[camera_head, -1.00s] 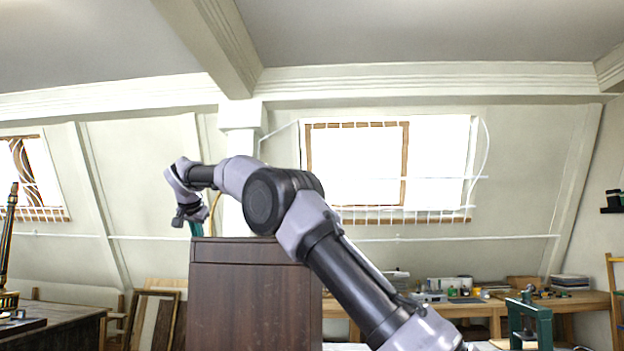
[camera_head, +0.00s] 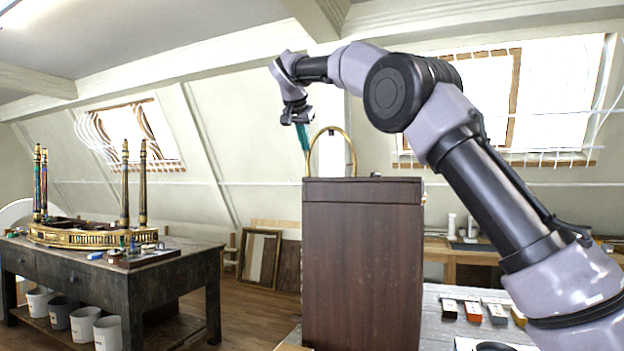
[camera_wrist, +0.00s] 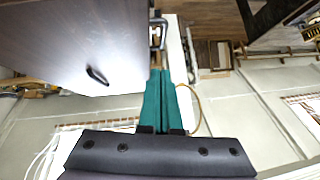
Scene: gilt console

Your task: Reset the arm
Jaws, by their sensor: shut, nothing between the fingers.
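My arm reaches up and across the head view from the lower right. My gripper (camera_head: 304,138) hangs at its end with teal fingers pointing down, above and just left of the brown wooden cabinet (camera_head: 362,260). In the wrist view the teal fingers (camera_wrist: 165,95) lie side by side, shut with nothing between them. The cabinet (camera_wrist: 75,40) fills the upper left of the wrist view, with a dark handle on its face. The fingers appear close to its edge; I cannot tell the exact gap.
A gold hoop (camera_head: 331,150) rises behind the fingers. At left, a dark workbench (camera_head: 130,283) bears a gilt console (camera_head: 95,236), legs up, with buckets (camera_head: 83,322) beneath. Small blocks (camera_head: 472,310) lie on a grey table at lower right. Floor shows between workbench and cabinet.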

